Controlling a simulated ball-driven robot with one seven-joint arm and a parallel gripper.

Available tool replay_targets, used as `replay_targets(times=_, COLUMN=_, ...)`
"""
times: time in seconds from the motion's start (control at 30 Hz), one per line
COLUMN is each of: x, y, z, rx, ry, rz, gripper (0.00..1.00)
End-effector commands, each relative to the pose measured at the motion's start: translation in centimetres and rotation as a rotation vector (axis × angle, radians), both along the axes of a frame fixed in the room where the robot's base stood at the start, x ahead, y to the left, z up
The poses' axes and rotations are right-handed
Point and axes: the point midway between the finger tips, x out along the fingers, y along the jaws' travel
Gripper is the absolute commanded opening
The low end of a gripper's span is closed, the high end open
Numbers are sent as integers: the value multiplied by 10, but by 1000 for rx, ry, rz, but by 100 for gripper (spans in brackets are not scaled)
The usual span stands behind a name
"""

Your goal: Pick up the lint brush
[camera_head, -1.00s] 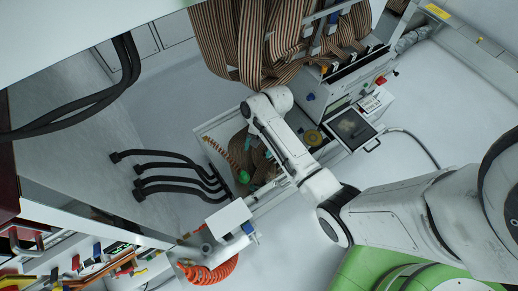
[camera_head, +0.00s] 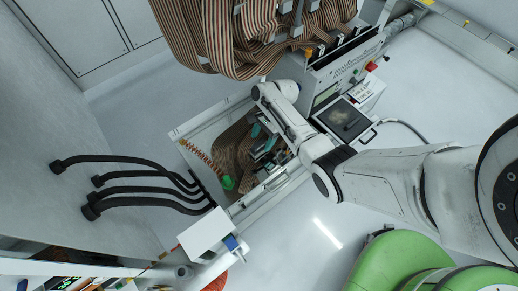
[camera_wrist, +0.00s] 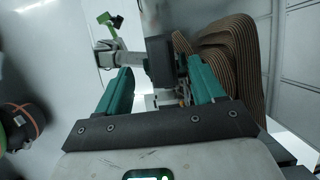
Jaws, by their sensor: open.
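I cannot make out the lint brush for certain in either view. My gripper (camera_head: 262,145) is over the open tray (camera_head: 190,128) in the head view, its teal parts small and partly behind my arm. In the wrist view my gripper (camera_wrist: 159,68) has its two teal fingers spread apart. A dark block (camera_wrist: 160,62) shows between and beyond the fingertips; I cannot tell what it is or that it touches them.
Striped ribbon cable (camera_head: 228,45) hangs above the tray, and a coil of it (camera_wrist: 230,50) lies right of the fingers. A green piece (camera_head: 228,183) and black hoses (camera_head: 140,165) are nearby. A screen (camera_head: 345,118) stands at the right.

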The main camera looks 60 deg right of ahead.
Motion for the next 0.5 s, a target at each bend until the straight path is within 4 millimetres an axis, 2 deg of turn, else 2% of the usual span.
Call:
replay_targets(times=0.1, x=2, y=8, z=-19, rx=-1, ry=1, rz=3, gripper=68)
replay_targets(times=0.23, x=5, y=16, z=-34, rx=0, ry=1, rz=2, gripper=68)
replay_targets(times=0.5, x=7, y=21, z=-42, rx=0, ry=0, rz=1, gripper=68)
